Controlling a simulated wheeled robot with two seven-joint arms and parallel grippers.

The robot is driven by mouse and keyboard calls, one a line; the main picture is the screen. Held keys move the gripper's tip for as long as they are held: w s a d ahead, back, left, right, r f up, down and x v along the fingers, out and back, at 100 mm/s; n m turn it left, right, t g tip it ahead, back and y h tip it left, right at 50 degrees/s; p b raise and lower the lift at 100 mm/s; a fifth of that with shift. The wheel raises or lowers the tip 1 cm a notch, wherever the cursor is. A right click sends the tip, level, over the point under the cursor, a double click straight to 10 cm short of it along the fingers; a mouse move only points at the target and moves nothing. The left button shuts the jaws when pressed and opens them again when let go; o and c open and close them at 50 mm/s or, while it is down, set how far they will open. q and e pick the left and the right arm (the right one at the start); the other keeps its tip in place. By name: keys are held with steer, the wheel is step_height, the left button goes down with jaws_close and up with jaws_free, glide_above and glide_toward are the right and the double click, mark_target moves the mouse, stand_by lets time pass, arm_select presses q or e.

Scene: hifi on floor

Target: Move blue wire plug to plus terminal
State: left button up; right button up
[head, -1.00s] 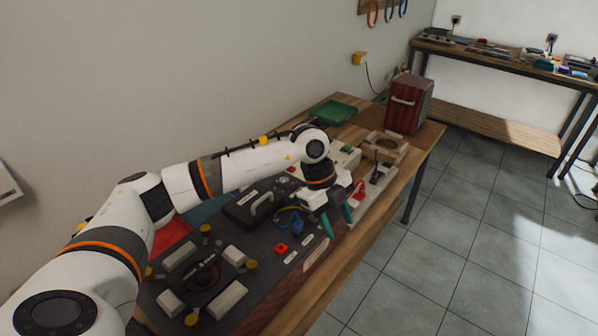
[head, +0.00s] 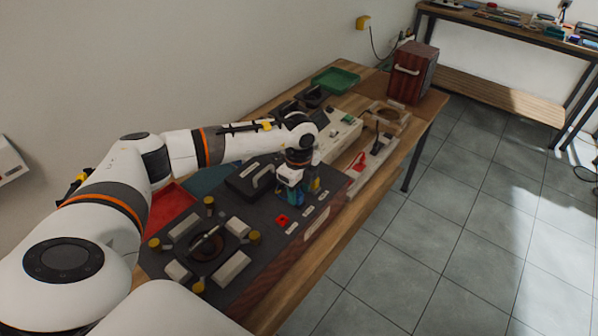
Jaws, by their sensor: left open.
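My left gripper (head: 293,196) reaches down from above over the dark board (head: 262,222), with its teal fingers pointing at the board. It is open. The blue wire plug (head: 298,197) shows only as a small blue patch at the fingers; most of it is hidden, and I cannot tell whether they touch it. A red square terminal (head: 282,219) sits on the board just in front of the gripper. Small white labels (head: 308,210) lie beside it. I cannot read which one marks plus. My right gripper is not in view.
A black case with a handle (head: 250,178) stands left of the gripper. A round fixture with pale blocks (head: 232,266) and yellow knobs is nearer. A red tray (head: 170,207), green tray (head: 336,80) and dark red box (head: 412,72) are also on the bench. Floor at right is clear.

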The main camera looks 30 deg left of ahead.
arm_select(q)
steer(key=shift+f, duration=0.9)
steer(key=shift+c, duration=0.3)
jaws_close()
steer(key=shift+r+p, duration=0.4)
steer(key=shift+r, duration=0.2)
stand_by(0.4)
steer(key=shift+r+p, duration=1.45)
steer(key=shift+r, duration=0.25)
